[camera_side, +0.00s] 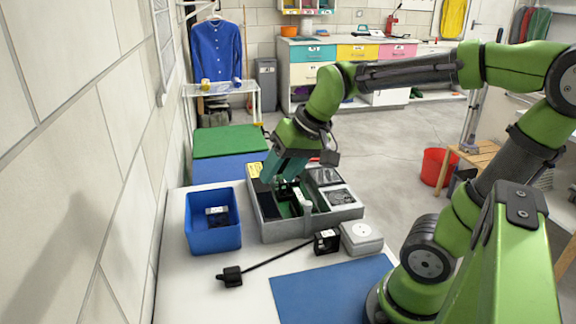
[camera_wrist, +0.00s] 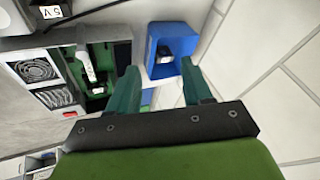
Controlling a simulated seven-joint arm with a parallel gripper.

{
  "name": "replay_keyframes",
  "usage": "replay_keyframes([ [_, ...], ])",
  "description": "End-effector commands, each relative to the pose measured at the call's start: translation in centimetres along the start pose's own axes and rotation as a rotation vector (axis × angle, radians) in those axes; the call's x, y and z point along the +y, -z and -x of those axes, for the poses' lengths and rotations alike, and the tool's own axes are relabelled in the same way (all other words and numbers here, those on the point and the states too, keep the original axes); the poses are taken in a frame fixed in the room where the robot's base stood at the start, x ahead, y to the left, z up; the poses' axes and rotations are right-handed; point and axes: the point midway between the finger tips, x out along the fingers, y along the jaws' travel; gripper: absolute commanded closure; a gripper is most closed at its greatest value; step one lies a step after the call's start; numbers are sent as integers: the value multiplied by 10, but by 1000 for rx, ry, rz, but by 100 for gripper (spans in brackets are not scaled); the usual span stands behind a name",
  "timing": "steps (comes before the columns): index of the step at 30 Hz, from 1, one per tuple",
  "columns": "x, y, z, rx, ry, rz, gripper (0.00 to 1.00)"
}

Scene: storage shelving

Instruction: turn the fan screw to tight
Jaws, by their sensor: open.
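A grey open case (camera_side: 285,231) stands on the white table in the side view. Two dark fans, one at the back (camera_side: 325,176) and one at the front (camera_side: 340,196), sit along its right side. In the wrist view the fans show at the left, one (camera_wrist: 33,70) above the other (camera_wrist: 56,97). I cannot make out the fan screw in either view. My gripper (camera_side: 274,176) is over the case's left part, apart from the fans. In the wrist view its teal fingers (camera_wrist: 160,80) are spread with nothing between them.
A blue bin (camera_side: 213,240) holding a dark part stands left of the case. A black cable (camera_side: 275,260), a small black box (camera_side: 327,242) and a white box (camera_side: 361,238) lie in front. A blue mat (camera_side: 330,293) covers the table's front right. A tiled wall rises at left.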

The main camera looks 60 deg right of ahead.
Motion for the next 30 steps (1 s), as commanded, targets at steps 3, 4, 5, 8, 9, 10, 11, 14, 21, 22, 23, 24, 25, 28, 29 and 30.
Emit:
replay_keyframes([
  [3,17,52,-12,-63,-66,-6,50],
  [4,22,65,-14,-78,-82,-1,50],
  [5,28,77,-18,-96,-98,5,50],
  [8,50,116,-29,-154,-151,37,50],
  [9,60,131,-34,-179,-173,52,50],
  [10,68,142,-37,-198,-188,65,50],
  [11,76,152,-41,-218,-203,81,50],
  [14,103,184,-53,-287,-249,143,50],
  [21,129,230,-55,-405,-283,334,50],
  [22,126,233,-51,-409,-278,362,50],
  [23,122,236,-44,-408,-270,388,50],
  [24,119,236,-39,-415,-258,415,50],
  [25,118,234,-39,-426,-249,429,50],
  [28,117,230,-41,-444,-229,457,50],
  [29,117,229,-43,-445,-227,461,50],
  [30,118,228,-46,-446,-227,465,50],
])
